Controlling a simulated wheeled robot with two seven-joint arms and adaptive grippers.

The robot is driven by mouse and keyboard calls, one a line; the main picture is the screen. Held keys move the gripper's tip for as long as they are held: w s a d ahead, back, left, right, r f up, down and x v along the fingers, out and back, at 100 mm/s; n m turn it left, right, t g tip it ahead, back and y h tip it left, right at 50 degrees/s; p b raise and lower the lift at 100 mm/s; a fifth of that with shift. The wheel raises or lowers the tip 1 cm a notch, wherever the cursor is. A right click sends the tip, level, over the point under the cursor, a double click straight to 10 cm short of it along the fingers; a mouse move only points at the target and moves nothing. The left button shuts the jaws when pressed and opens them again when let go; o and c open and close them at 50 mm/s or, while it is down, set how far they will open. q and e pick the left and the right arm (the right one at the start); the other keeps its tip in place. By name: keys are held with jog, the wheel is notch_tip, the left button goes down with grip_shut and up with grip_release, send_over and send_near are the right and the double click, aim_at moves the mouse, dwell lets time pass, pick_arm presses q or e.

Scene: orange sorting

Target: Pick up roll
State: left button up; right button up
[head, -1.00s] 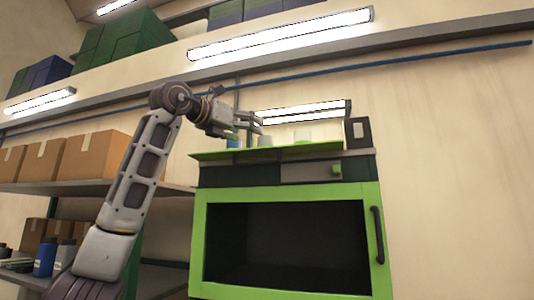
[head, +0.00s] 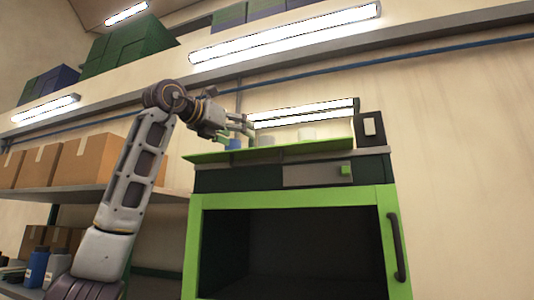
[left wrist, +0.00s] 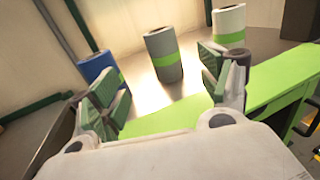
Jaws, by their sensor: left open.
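Three rolls stand upright on a surface in the left wrist view: a blue roll (left wrist: 97,66) at left, a grey roll with a green band (left wrist: 164,55) in the middle, and a white roll with a green band (left wrist: 229,25) at right. In the head view, the blue roll (head: 234,144), grey roll (head: 264,141) and white roll (head: 307,133) show small on top of the green cabinet. My left gripper (head: 250,128) is open and empty, its fingers pointing toward the rolls. In the left wrist view its fingers (left wrist: 162,82) spread either side of the grey roll, which stands beyond them. My right gripper is out of view.
The green cabinet (head: 292,197) has a dark open-looking front and a handle at right. A dark box (head: 369,129) stands at the right of its top. A green ledge (left wrist: 275,80) runs along the front. Shelves with cardboard boxes (head: 90,160) stand at left.

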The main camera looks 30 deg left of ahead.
aim_at(262, 145)
pick_arm(q)
jog(key=shift+w, duration=1)
jog(key=w, duration=0.2)
jog(key=w+p, duration=0.1)
jog(key=w, duration=0.1)
jog(key=w+p, duration=0.1)
jog(key=w, duration=0.1)
jog(key=shift+w+d, duration=0.25)
jog(key=shift+w, duration=0.1)
jog(key=shift+w+f, duration=0.1)
jog(key=shift+w, duration=0.1)
jog(key=shift+w+d+p, duration=0.15)
jog(key=shift+w+p, duration=0.35)
jog(key=shift+w, duration=0.05)
jog(key=shift+w+d+f+p, duration=0.15)
jog(key=shift+w+p, duration=0.15)
jog(key=shift+w, duration=0.35)
jog(key=shift+w+d+f+p, duration=0.1)
jog(key=shift+w+p, duration=0.15)
jog(key=shift+w, duration=1.05)
